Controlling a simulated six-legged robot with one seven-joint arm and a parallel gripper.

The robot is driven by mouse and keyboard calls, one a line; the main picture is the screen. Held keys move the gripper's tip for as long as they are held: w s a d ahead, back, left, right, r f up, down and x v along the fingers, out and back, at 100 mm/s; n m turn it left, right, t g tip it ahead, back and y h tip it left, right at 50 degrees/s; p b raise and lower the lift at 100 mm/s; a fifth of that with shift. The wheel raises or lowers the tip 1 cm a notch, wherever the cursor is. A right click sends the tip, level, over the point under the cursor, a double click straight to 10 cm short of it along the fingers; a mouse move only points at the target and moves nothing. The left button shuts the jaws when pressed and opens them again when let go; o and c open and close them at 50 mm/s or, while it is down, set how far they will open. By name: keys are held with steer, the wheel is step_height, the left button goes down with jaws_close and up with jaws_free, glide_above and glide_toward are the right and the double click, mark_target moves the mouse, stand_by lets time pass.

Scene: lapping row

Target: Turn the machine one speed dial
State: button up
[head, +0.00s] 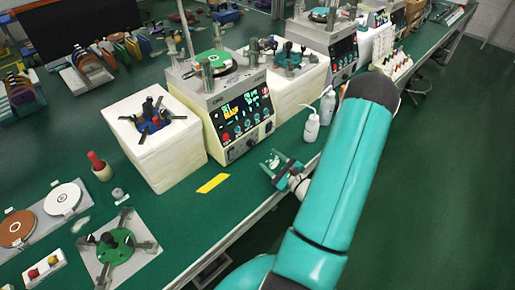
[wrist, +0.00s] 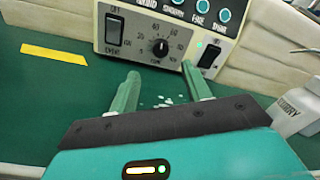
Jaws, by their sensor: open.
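The nearest lapping machine (head: 230,105) stands on the green bench in the head view, its front panel carrying a lit display and buttons. Its dark speed dial (head: 250,143) is low on that panel. In the wrist view the dial (wrist: 160,47) is a black knob with a white pointer, ringed by a number scale, between two black switches. My gripper (head: 271,164) is open and empty in front of the panel, apart from the dial. In the wrist view its two green fingers (wrist: 163,75) point toward the panel, with the dial beyond and between their tips.
A yellow strip (head: 213,183) lies on the bench left of my gripper. White squeeze bottles (head: 312,125) stand to its right. A white block (head: 155,150) with a blue fixture stands left of the machine. Small white bits (wrist: 164,102) lie on the bench below the dial.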

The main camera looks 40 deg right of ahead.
mark_target(253, 145)
steer(key=w, duration=0.8)
steer(key=shift+w+d, duration=0.1)
steer(key=shift+d, duration=0.05)
steer(key=c, duration=1)
steer(key=shift+m, duration=0.8)
steer(key=o, duration=1)
steer(key=s, duration=1.4)
